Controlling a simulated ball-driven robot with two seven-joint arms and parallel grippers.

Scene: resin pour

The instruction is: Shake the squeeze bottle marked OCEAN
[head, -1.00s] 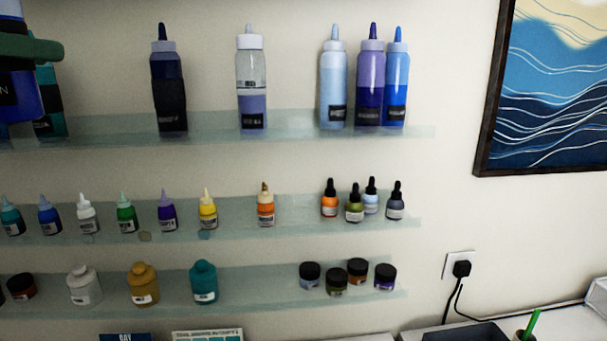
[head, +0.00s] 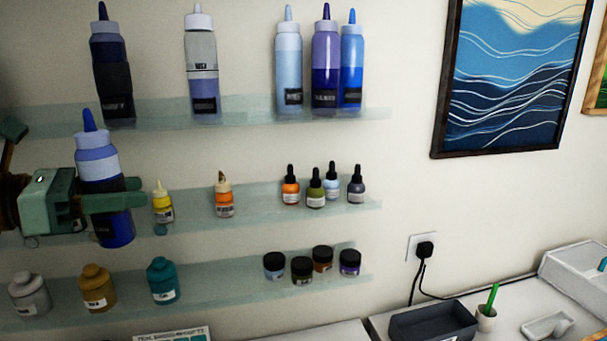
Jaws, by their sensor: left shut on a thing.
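My left gripper (head: 128,193) comes in from the left with green fingers. It is shut on a squeeze bottle (head: 96,163) with a blue nozzle, a pale lavender collar and dark blue contents. The bottle is nearly upright, tilted slightly, and held in front of the shelves below the top one. The fingers cross its middle, and its label below them is too dark to read now; in the earlier view a label ending in N shows on it. My right gripper is not in view.
The top glass shelf (head: 240,115) holds several other squeeze bottles. The middle shelf (head: 262,204) has small dropper bottles, and the lower shelf (head: 225,292) has jars and pots. A dark tray (head: 432,322) and a cup (head: 486,318) stand on the white desk at the lower right.

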